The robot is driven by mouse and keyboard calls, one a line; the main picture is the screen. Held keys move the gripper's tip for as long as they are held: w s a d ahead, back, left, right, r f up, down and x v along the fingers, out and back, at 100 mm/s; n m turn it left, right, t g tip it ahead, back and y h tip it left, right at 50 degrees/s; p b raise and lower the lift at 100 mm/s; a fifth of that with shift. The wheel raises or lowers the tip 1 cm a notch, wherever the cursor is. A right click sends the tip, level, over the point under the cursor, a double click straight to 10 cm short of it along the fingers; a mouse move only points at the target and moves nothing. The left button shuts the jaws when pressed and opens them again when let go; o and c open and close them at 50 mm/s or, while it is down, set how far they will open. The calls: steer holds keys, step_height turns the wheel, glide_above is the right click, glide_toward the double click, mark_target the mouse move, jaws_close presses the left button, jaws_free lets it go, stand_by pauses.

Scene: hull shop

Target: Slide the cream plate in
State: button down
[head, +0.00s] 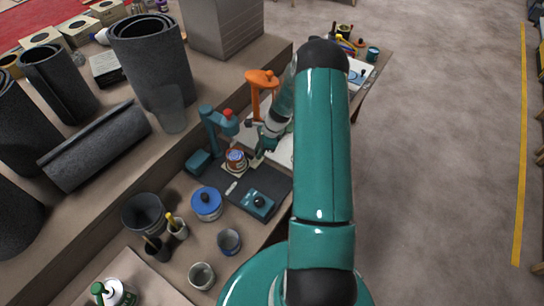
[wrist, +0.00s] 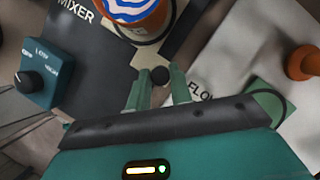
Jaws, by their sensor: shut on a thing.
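The cream plate (head: 243,172) lies under a tin with a blue and white swirled top (head: 235,157), on the dark mixer mat beneath the teal mixer stand (head: 217,125). My gripper (wrist: 160,84) is shut on a small black knob (wrist: 160,74) at the near side of the plate. Whether the knob is joined to the plate is hard to see. In the head view my gripper (head: 262,150) is small and partly hidden by my arm.
An orange stand (head: 262,82) is behind, on a white sheet marked FLOW (wrist: 235,60). Grey rolls (head: 150,60) fill the left bench.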

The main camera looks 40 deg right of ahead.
steer(key=shift+w, duration=0.3)
steer(key=shift+r, duration=0.1)
steer(key=c, duration=1.3)
jaws_free()
steer(key=shift+w, duration=0.15)
steer(key=v, duration=1.3)
steer(key=shift+r, duration=0.4)
